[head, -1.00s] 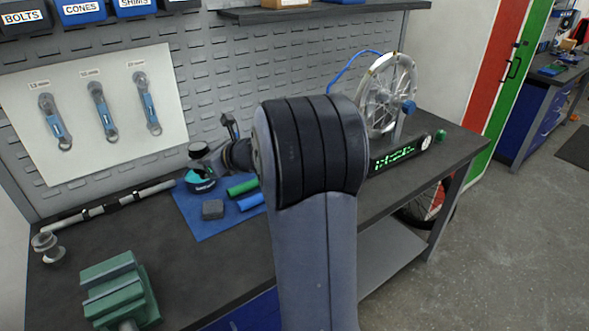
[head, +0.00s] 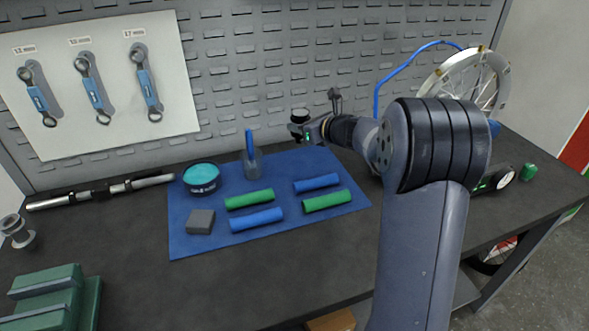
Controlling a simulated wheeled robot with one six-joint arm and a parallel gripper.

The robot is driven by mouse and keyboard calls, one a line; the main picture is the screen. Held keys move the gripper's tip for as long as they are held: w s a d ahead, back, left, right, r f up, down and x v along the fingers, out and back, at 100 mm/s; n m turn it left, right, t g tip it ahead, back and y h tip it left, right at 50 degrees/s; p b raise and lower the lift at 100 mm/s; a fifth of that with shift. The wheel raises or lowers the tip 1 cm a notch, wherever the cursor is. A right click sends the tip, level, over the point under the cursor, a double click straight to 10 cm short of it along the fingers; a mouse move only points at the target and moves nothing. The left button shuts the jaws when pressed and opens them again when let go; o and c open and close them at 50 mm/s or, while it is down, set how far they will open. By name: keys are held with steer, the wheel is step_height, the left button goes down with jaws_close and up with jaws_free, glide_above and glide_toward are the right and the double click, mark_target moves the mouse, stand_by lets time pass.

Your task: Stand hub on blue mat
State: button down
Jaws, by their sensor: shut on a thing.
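The blue mat (head: 185,238) lies flat on the dark workbench and carries several items. My gripper (head: 303,129) is beyond the mat's back right part in the picture, in front of the slotted wall. It is shut on a small dark, round piece with a greyish top, which looks like a hub (head: 299,115). The piece shows above the mat, apart from it. The jaws are small here and partly hidden by the held piece. A grey spool-shaped metal part (head: 17,231) stands at the bench's left end.
On the mat are a teal-topped tin (head: 201,178), a clear cup with a blue item (head: 251,162), a grey block (head: 200,222), and several green and blue grips (head: 257,219).

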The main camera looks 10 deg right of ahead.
step_height(320, 180, down, 8)
steer(key=shift+f+b, duration=0.1)
steer(key=shift+b, duration=0.5)
steer(key=c, duration=1.1)
jaws_free()
steer(key=shift+a+f, duration=0.1)
steer(key=shift+r, duration=0.2)
steer(key=v, duration=1.2)
steer(key=shift+s+f, duration=0.1)
